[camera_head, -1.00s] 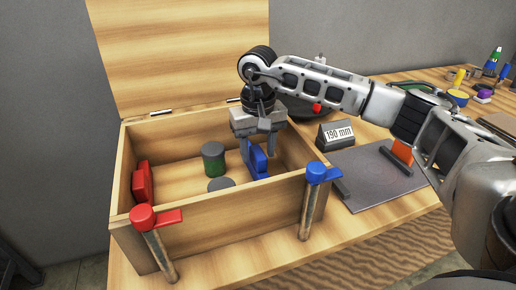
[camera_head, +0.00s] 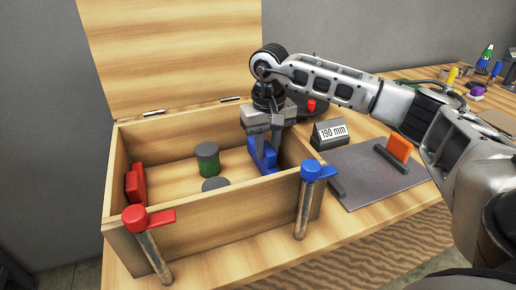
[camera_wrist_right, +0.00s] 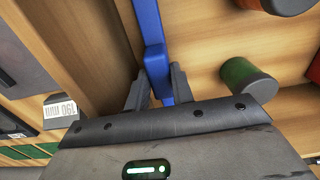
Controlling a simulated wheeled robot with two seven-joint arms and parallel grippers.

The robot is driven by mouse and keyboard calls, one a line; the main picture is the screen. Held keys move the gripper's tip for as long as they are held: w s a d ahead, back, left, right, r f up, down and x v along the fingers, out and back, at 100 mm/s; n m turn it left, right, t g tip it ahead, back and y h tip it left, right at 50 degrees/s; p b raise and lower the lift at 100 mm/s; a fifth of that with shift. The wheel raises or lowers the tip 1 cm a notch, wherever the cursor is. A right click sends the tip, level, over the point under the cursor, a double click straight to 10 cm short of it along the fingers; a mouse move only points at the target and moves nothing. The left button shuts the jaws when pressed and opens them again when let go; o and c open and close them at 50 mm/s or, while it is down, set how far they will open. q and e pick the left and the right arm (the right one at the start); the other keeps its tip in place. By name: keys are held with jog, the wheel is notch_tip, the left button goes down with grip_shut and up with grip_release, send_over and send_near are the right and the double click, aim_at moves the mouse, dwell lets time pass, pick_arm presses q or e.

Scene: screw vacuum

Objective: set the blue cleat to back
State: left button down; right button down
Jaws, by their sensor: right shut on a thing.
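The blue cleat (camera_head: 265,155) is on the inner right side of the open wooden box (camera_head: 215,224). It also shows in the right wrist view (camera_wrist_right: 153,45) as a long blue bar running between the fingers. My right gripper (camera_head: 264,138) reaches down into the box from above and is shut on the blue cleat; its fingers (camera_wrist_right: 157,85) sit on either side of the bar in the right wrist view. The fingertips are partly hidden in the head view. My left gripper is not in view.
A red cleat (camera_head: 135,183) is on the box's left inner wall. A green cylinder (camera_head: 207,160) and a grey disc (camera_head: 215,184) are inside. Red (camera_head: 148,217) and blue (camera_head: 318,171) topped clamps stand at the front wall. A "190 mm" block (camera_head: 330,133) and a grey plate (camera_head: 370,172) lie right.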

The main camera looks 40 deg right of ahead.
jog(key=c, duration=1.2)
grip_release()
notch_tip(320, 180, up, 16)
jog(key=p, duration=0.1)
